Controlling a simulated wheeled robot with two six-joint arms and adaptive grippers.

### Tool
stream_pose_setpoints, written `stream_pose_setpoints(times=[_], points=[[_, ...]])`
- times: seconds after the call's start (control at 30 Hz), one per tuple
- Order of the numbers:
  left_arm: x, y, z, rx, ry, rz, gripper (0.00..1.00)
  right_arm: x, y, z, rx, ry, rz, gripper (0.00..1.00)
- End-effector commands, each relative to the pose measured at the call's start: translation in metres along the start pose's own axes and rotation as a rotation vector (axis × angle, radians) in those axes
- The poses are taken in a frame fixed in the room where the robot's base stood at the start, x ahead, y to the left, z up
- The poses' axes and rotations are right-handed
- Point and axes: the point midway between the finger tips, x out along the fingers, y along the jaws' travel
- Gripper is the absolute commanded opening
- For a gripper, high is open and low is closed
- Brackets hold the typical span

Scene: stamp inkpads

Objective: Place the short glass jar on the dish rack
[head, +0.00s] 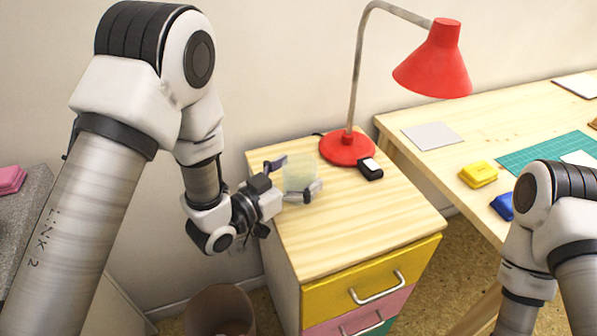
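The short glass jar (299,176) is a pale, see-through, greenish vessel over the far left part of the wooden top of a small drawer cabinet (345,225). My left gripper (298,174) reaches in from the left, with its two dark fingers spread apart on either side of the jar. I cannot tell whether the fingers press on the jar or whether it rests on the top. My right arm shows at the lower right, but its gripper is out of view. No dish rack is in view.
A red lamp (347,149) and a small black item (370,169) stand behind and right of the jar. A desk at right holds a yellow inkpad (478,174), a blue inkpad (502,206) and a green mat (545,152). A bin (219,311) stands below. The cabinet's front top is clear.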

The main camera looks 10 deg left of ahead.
Motion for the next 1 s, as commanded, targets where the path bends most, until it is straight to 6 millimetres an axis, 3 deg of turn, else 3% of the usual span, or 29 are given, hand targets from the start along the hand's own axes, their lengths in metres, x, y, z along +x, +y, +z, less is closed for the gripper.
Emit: stream_pose_setpoints(times=[0.27,0.37,0.67,0.7,0.8,1.0], points=[[0.000,0.000,-0.007,0.000,0.001,0.000,0.95,-0.006,0.000,0.000,0.000,0.000,0.000,0.40],[-0.014,-0.001,-0.003,-0.004,-0.001,-0.004,0.95,-0.002,0.000,0.000,0.000,0.000,0.000,0.40],[-0.092,-0.002,-0.003,-0.010,0.001,-0.007,0.95,0.000,0.000,0.000,0.000,0.000,0.000,0.40],[-0.098,-0.001,-0.012,-0.009,-0.002,-0.003,0.95,-0.017,0.000,0.000,0.000,-0.001,0.000,0.40],[-0.110,-0.001,-0.011,-0.007,-0.003,0.000,0.95,-0.036,0.000,-0.001,0.000,0.001,0.000,0.40],[-0.120,0.000,-0.005,-0.001,0.000,-0.001,0.95,-0.043,0.000,0.000,0.000,0.000,0.000,0.40]])
